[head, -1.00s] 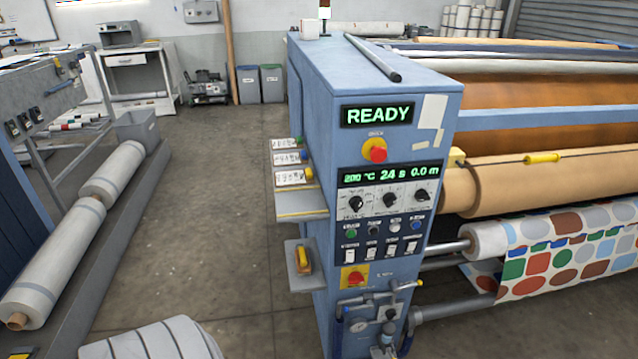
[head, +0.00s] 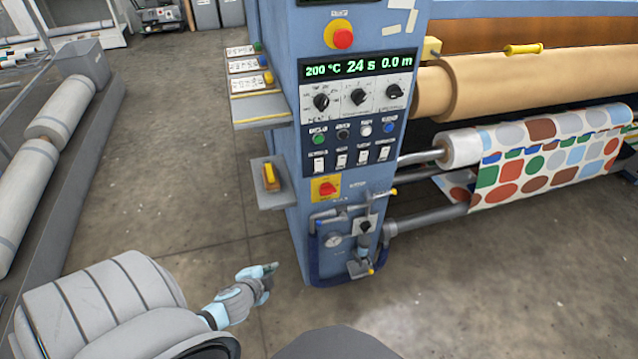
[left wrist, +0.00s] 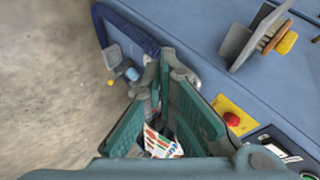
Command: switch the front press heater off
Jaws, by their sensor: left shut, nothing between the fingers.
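The front press's blue control cabinet (head: 275,150) fills the middle of the head view. Its panel has a row of white rocker switches; the leftmost is a rocker switch (head: 319,164). The labels are too small to read, so I cannot tell which is the heater's. A red rotary switch on a yellow plate (head: 326,188) sits below; it also shows in the left wrist view (left wrist: 232,118). The display (head: 358,66) reads 200 °C, 24 s, 0.0 m. My left gripper (head: 272,267) is shut and empty, low, left of the cabinet's foot. My right gripper is not in view.
Rolls (head: 58,110) lie at left; floor between is clear.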

